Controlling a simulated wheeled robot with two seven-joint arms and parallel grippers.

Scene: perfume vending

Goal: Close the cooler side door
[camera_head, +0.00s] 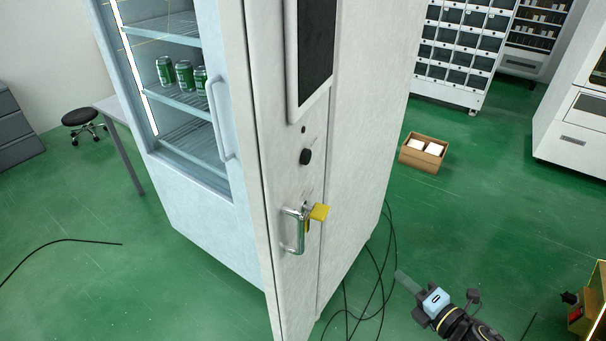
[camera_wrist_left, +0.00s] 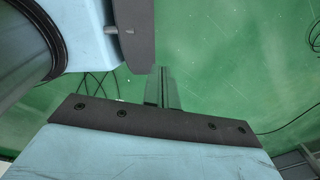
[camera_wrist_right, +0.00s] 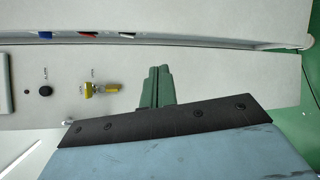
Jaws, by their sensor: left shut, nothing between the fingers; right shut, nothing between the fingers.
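The white cooler (camera_head: 350,150) stands in the middle of the head view. My right gripper (camera_head: 401,277) is shut and empty, right of the cooler over the floor. My left gripper (camera_wrist_left: 160,72) is shut and empty over green floor.
The cooler's glass front has a long white handle (camera_head: 219,120) and several green cans (camera_head: 184,75) inside. Black cables (camera_head: 385,260) lie on the floor by the cooler. A cardboard box (camera_head: 423,153) and white vending machines (camera_head: 574,125) stand behind at right. A stool (camera_head: 80,117) stands left.

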